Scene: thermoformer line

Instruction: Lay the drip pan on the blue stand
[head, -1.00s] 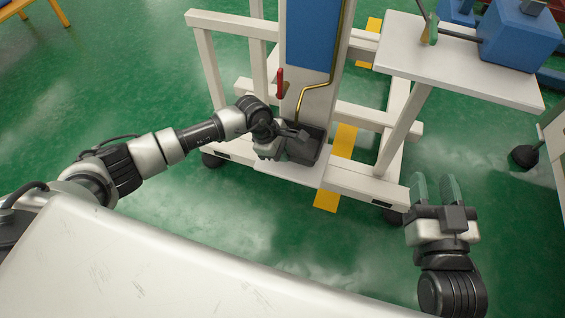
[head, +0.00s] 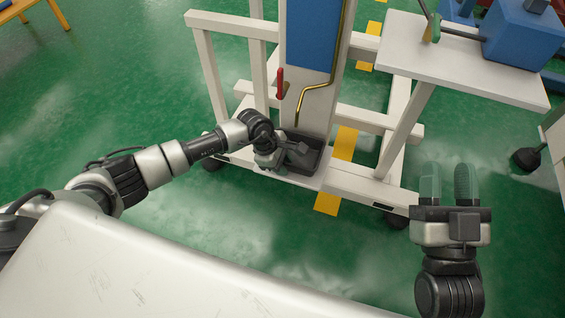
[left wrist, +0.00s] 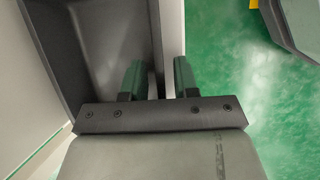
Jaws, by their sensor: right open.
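The drip pan (head: 306,165) is a dark grey open tray. It sits low on the white frame, under the column with the blue panel. My left gripper (head: 272,163) is at the pan's left side in the head view, its fingertips hard to see there. In the left wrist view the fingers (left wrist: 159,78) stand apart, with the edge of the pan (left wrist: 95,40) running between them and a visible gap. My right gripper (head: 449,183) is open and empty over the green floor, right of the frame. I cannot pick out the blue stand with certainty.
A red-handled lever (head: 281,82) and a brass pipe (head: 322,88) are just above the pan. A white shelf (head: 440,60) with a blue box (head: 522,38) stands at the upper right.

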